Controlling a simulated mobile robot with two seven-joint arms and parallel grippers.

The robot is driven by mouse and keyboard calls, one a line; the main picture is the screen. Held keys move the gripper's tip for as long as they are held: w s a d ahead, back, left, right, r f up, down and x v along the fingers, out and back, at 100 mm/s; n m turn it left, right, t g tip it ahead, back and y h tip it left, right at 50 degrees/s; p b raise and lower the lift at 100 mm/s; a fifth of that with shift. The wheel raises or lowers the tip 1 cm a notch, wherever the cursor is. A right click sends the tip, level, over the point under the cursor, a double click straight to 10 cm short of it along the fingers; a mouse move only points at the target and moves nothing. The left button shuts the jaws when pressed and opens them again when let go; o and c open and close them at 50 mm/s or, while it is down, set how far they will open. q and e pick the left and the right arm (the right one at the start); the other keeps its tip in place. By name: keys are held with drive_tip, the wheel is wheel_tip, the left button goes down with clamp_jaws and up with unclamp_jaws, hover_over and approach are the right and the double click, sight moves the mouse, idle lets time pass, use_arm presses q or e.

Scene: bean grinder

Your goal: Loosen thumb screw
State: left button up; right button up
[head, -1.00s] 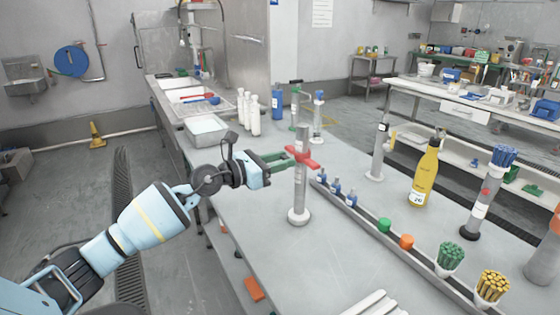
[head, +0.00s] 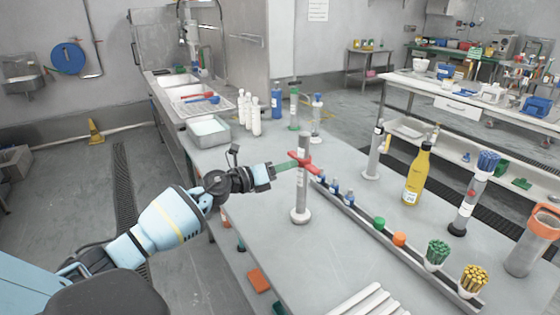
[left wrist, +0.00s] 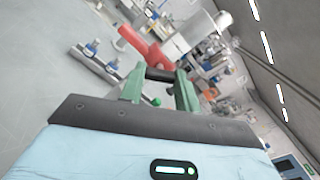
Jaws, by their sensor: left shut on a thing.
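The thumb screw is a red cross-shaped handle (head: 310,166) near the top of an upright grey post (head: 301,190) with a round foot on the grey table. My left gripper (head: 287,166) reaches in from the left with its green fingers at the handle's left side, shut on it. In the left wrist view the red handle (left wrist: 136,42) lies just beyond the fingertips (left wrist: 160,74), with a dark piece between the fingers. The exact contact is partly hidden. My right gripper is in neither view.
A rail (head: 380,244) with small blue bottles and coloured caps runs right of the post. A yellow bottle (head: 418,178) and more posts stand beyond it. The table left of the post is mostly clear.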

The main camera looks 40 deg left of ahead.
use_arm(q)
drive_tip(key=shift+n+p, duration=2.15)
drive_tip(key=shift+n, duration=3.35)
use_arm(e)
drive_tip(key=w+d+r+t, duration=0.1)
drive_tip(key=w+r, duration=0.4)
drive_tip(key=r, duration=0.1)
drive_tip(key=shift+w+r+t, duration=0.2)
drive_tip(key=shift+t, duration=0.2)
use_arm(q)
drive_tip(key=o, duration=1)
drive_tip(key=v, duration=0.7)
drive_tip(key=shift+s+a, duration=0.15)
drive_tip(key=shift+s, duration=0.2)
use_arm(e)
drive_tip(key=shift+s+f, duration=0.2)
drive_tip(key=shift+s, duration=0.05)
